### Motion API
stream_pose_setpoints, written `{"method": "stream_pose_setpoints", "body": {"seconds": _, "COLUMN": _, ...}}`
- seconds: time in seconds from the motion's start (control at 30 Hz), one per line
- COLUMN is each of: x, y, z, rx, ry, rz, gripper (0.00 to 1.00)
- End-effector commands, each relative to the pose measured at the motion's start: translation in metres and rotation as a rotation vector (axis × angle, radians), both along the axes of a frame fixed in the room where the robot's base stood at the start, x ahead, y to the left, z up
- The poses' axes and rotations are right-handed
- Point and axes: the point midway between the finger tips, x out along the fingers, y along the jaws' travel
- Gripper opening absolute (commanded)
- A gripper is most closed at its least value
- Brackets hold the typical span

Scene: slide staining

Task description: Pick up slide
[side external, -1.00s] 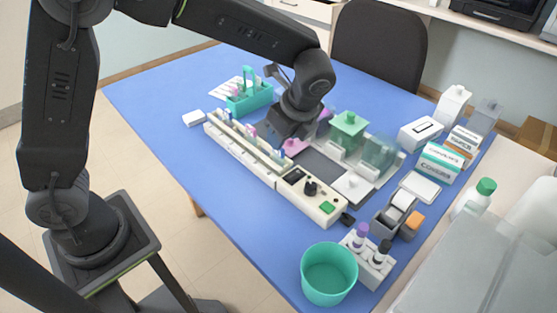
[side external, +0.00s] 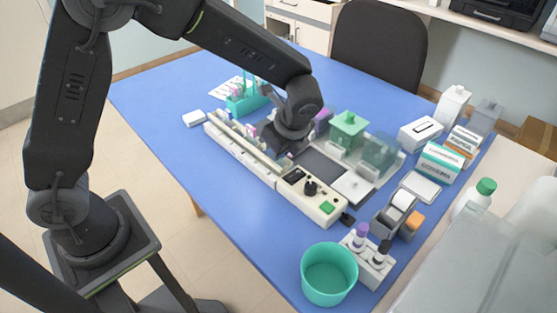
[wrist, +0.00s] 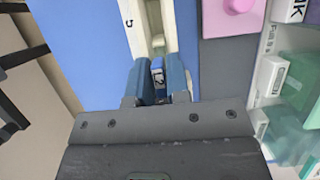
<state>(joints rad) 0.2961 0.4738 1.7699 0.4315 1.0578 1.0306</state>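My gripper (wrist: 159,75) points down at the long white slide rack (wrist: 149,25), its two blue-grey fingers close together. A slide end with a blue part and a pale marked label (wrist: 158,70) shows in the narrow gap between the fingers. I cannot tell whether both fingers touch it. In the side view my gripper is over the right half of the rack (side external: 228,145), and its fingertips are hidden behind the wrist. A few coloured slide ends (side external: 252,131) show in the rack to the left of my wrist.
A white control strip with a black knob (side external: 311,187) adjoins the rack's right end. A teal rack (side external: 247,102) stands behind left. A teal cup (side external: 329,272) is at front right. The blue table's left side is clear.

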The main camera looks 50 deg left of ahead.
Motion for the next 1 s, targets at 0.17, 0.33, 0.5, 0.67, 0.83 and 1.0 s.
{"method": "stream_pose_setpoints", "body": {"seconds": 0.17, "x": 0.0, "y": 0.0, "z": 0.0, "rx": 0.0, "ry": 0.0, "rz": 0.0, "gripper": 0.0}}
{"method": "stream_pose_setpoints", "body": {"seconds": 0.33, "x": 0.0, "y": 0.0, "z": 0.0, "rx": 0.0, "ry": -0.001, "rz": 0.0, "gripper": 0.0}}
{"method": "stream_pose_setpoints", "body": {"seconds": 0.5, "x": 0.0, "y": 0.0, "z": 0.001, "rx": 0.0, "ry": -0.001, "rz": 0.0, "gripper": 0.0}}
{"method": "stream_pose_setpoints", "body": {"seconds": 0.67, "x": 0.001, "y": 0.0, "z": 0.014, "rx": 0.0, "ry": -0.004, "rz": -0.001, "gripper": 0.0}}
{"method": "stream_pose_setpoints", "body": {"seconds": 0.83, "x": 0.001, "y": 0.0, "z": 0.047, "rx": -0.001, "ry": -0.006, "rz": 0.001, "gripper": 0.0}}
{"method": "stream_pose_setpoints", "body": {"seconds": 1.0, "x": 0.0, "y": 0.0, "z": 0.078, "rx": 0.001, "ry": -0.004, "rz": 0.001, "gripper": 0.0}}
